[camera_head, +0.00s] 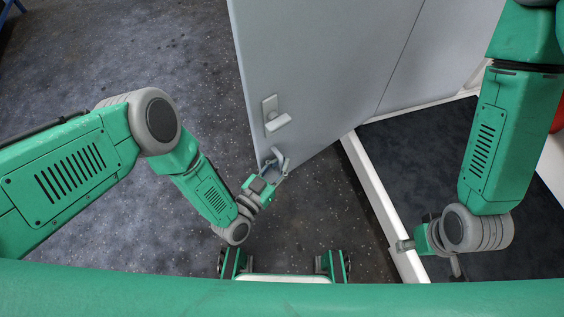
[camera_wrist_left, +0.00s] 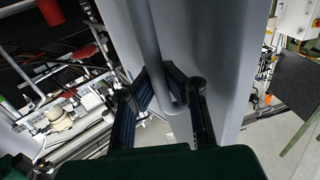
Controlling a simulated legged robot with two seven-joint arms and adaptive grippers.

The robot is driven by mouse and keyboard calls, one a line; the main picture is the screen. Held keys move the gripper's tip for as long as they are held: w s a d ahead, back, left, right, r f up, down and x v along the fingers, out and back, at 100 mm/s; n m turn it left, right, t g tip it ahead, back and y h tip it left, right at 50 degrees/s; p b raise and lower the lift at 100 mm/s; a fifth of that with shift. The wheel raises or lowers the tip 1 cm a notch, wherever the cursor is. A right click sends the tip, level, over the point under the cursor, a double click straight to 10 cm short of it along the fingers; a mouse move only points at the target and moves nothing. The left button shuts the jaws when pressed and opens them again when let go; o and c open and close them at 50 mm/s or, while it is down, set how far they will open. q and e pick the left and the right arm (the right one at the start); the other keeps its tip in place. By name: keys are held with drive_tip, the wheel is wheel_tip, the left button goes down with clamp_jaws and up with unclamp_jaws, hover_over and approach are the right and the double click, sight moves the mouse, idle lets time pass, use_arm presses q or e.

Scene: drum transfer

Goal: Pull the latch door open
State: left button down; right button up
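The latch door (camera_head: 310,70) is a large pale grey panel standing at an angle in the middle of the head view. A small plate with a lever handle (camera_head: 277,120) is on its face near the left edge. My left gripper (camera_head: 277,162) is at the door's lower left edge, below the lever. In the left wrist view, its two dark fingers (camera_wrist_left: 165,85) lie on either side of a grey upright part of the door (camera_wrist_left: 220,55). Whether they clamp it is unclear. My right gripper (camera_head: 428,255) is low at the right, apart from the door, its fingers partly hidden.
A white frame sill (camera_head: 378,200) runs down right of the door, with a dark mat (camera_head: 430,150) beyond it. Dark speckled floor (camera_head: 130,60) is open to the left. Shelving with clutter (camera_wrist_left: 60,110) shows at the left of the wrist view.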

use_arm(q)
drive_tip(key=shift+s+f, duration=0.15)
drive_tip(key=shift+s, duration=0.2)
use_arm(e)
drive_tip(key=shift+s+d, duration=0.1)
drive_tip(key=shift+s, duration=0.1)
use_arm(q)
drive_tip(key=shift+a, duration=0.1)
use_arm(e)
drive_tip(key=shift+r, duration=0.1)
use_arm(q)
drive_tip(key=c, duration=1.6)
unclamp_jaws()
drive_tip(key=shift+s, duration=0.1)
drive_tip(key=shift+o, duration=0.2)
use_arm(e)
drive_tip(key=shift+s+a+r, duration=0.1)
drive_tip(key=shift+a, duration=0.2)
use_arm(q)
drive_tip(key=v, duration=1.2)
use_arm(e)
drive_tip(key=shift+d, duration=0.2)
